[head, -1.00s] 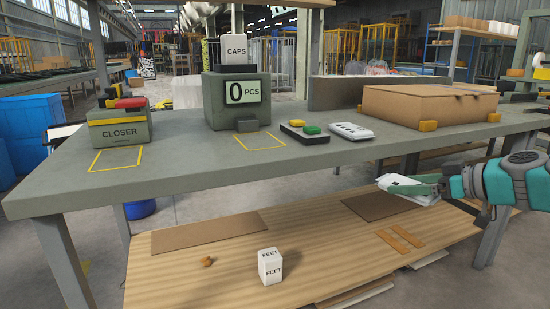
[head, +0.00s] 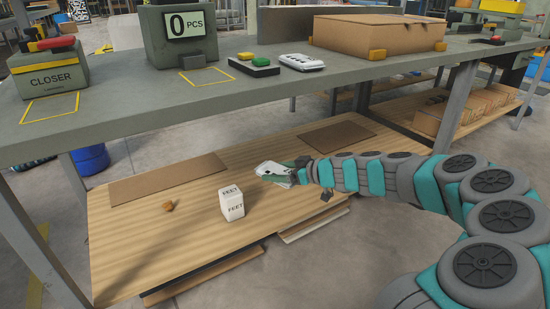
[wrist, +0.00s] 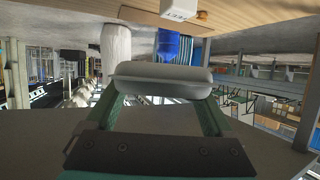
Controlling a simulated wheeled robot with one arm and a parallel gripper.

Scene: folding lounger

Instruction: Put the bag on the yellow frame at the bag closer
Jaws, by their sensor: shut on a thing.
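My gripper (head: 290,174) is shut on a small white bag (head: 271,171), which appears over the wooden lower shelf in the head view; its height above the shelf is hard to tell. In the wrist view the pale bag (wrist: 160,80) lies across between my two green fingers. The closer (head: 50,72), a grey-green box with a yellow band and a red part on top, stands at the left end of the grey bench. The yellow frame (head: 50,108) is a thin outline on the bench in front of it, and it is empty.
On the bench (head: 130,115) stand a counter reading 0 (head: 182,28) with another yellow outline (head: 207,78), a button box (head: 254,67), a white flat item (head: 301,62) and a cardboard box (head: 370,38). A FEET box (head: 231,205) stands on the wooden shelf (head: 130,240).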

